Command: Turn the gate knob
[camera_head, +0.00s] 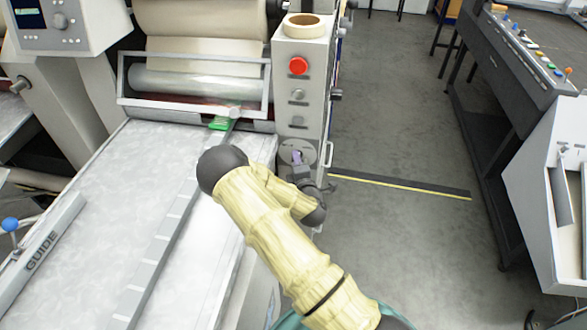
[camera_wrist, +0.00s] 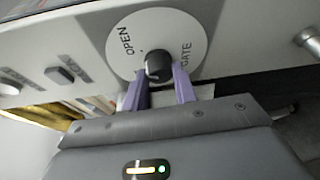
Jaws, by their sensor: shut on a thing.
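The gate knob (camera_wrist: 158,66) is a small black round knob at the centre of a white dial plate (camera_wrist: 120,67) marked OPEN and GATE in the wrist view. The two purple fingers of my gripper (camera_wrist: 160,82) stand on either side of the knob and are shut on it. In the head view my gripper (camera_head: 298,158) is at the dial on the front of the grey control column (camera_head: 301,95), below the buttons. My wrist partly hides the dial there, and the knob itself cannot be made out.
A red button (camera_head: 298,66) and smaller knobs sit above the dial. A roll of tape (camera_head: 303,20) lies on top of the column. The machine bed (camera_head: 100,220) with a GUIDE bar (camera_head: 45,238) is at left. The floor to the right is clear up to a dark console (camera_head: 510,60).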

